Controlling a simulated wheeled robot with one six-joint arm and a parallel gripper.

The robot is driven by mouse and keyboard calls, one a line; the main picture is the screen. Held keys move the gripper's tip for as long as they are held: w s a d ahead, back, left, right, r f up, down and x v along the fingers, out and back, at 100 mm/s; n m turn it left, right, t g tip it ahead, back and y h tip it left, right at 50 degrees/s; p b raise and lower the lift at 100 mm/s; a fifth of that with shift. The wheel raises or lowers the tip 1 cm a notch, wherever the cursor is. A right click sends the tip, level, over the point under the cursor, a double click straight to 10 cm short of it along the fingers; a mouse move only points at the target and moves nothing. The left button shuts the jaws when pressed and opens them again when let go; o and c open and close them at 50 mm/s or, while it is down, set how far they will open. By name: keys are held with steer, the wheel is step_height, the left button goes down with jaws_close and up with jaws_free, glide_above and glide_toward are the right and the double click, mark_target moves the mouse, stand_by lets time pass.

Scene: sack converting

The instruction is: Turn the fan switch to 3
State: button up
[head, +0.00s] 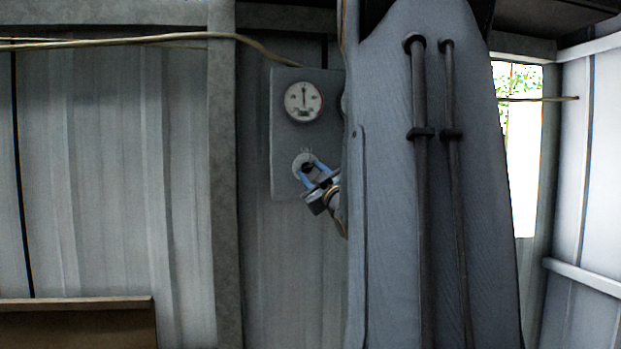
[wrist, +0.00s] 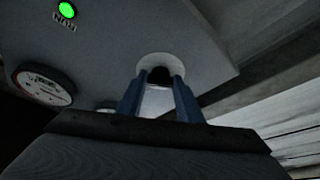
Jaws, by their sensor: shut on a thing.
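A grey panel (head: 284,137) is on the corrugated wall in the head view, partly hidden by my arm. Near its lower part is a round pale dial with a dark knob (head: 307,167), the fan switch by its look. My gripper (head: 310,172) is at this knob, its blue fingers on either side of it. In the wrist view the dark knob (wrist: 159,76) sits between the two blue fingertips of my gripper (wrist: 158,82), in front of the white dial plate (wrist: 160,60). The jaws are shut on the knob. The switch's markings and pointer position are too small or hidden to read.
A round gauge (head: 303,101) is above the switch; it also shows in the wrist view (wrist: 44,86). A green lamp (wrist: 67,10) glows on the panel. A cable (head: 150,39) runs along the wall top. A brown board (head: 78,325) is at lower left.

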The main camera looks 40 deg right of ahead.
steer(key=shift+m+h, duration=0.4)
steer(key=shift+m, duration=0.2)
steer(key=o, duration=1)
steer(key=shift+o, duration=0.2)
steer(key=b+v, duration=0.1)
steer(key=v, duration=0.7)
steer(key=shift+w, duration=0.1)
